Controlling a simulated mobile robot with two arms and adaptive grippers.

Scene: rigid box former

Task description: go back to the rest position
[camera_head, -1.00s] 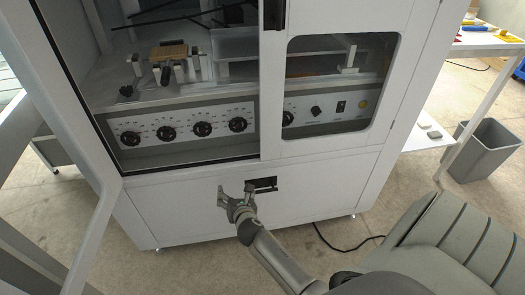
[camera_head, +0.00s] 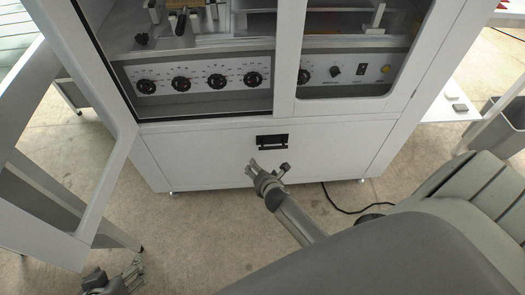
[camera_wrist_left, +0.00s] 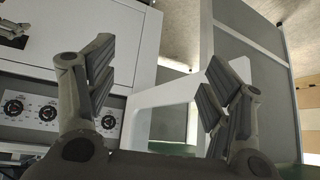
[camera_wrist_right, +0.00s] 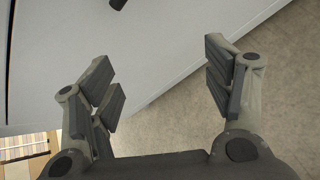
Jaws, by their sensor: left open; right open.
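My left gripper (camera_head: 118,276) is at the bottom left of the head view, over the floor near the open door (camera_head: 112,190). In the left wrist view its fingers (camera_wrist_left: 155,95) are spread with nothing between them. My right gripper (camera_head: 269,170) is in front of the cabinet's lower panel (camera_head: 200,160), below and apart from the black handle (camera_head: 272,142). In the right wrist view its fingers (camera_wrist_right: 165,85) are wide apart and empty, with the lower panel and floor beyond.
The white cabinet carries a row of black knobs (camera_head: 181,83). A grey bin (camera_head: 502,120) stands at the right. A black cable (camera_head: 345,210) lies on the floor below the cabinet. The floor in front (camera_head: 200,235) is clear.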

